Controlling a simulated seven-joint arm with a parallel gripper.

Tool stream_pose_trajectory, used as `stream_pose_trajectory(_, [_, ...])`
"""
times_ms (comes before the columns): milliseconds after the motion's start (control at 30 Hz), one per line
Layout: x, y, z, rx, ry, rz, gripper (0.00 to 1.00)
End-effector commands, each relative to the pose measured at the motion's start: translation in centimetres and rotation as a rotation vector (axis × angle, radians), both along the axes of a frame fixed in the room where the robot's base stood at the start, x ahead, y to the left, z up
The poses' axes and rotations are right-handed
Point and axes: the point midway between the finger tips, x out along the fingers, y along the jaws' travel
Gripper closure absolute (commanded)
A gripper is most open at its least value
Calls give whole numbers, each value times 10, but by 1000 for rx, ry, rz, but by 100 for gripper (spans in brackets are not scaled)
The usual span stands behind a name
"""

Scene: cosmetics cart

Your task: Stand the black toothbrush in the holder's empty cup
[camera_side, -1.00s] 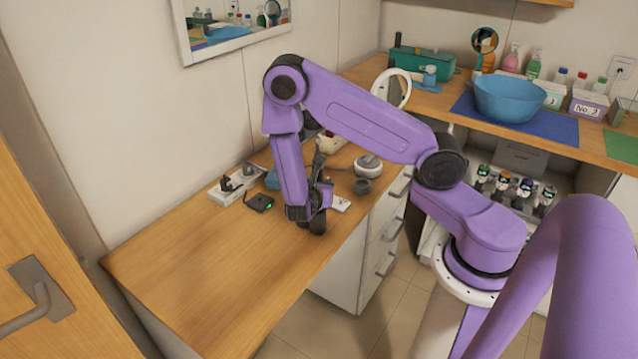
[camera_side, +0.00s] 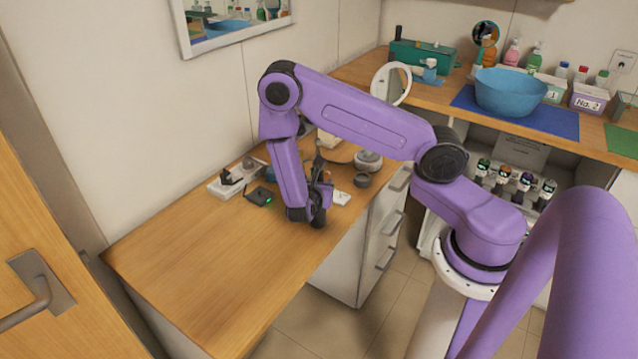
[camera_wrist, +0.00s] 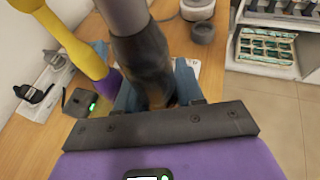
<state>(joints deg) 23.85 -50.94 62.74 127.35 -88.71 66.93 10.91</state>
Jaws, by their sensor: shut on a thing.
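My gripper (camera_side: 318,217) is low over the near wooden counter, beside its right edge. In the wrist view it is shut on a thick dark shape with a grey upper part, which looks like the black toothbrush (camera_wrist: 145,60). The toothbrush points up and away from the hand; its lower end is hidden. A yellow handle with a purple end (camera_wrist: 75,42) leans close by on the left, apart from the dark shape. Blue surfaces show around the grip; I cannot tell whether they are fingers or the holder. The holder's empty cup cannot be made out.
A black box with a green light (camera_side: 259,197) and a white tray (camera_side: 238,180) lie left of my gripper. A white card (camera_side: 341,198) and a grey cup (camera_side: 362,180) are on the right. A round mirror (camera_side: 390,84) stands behind. The counter's front is clear.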

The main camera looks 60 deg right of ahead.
Motion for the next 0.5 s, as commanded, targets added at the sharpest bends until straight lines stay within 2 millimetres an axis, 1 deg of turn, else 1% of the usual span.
stream_pose_trajectory(500, [0,0,-11,-1,0,0,96])
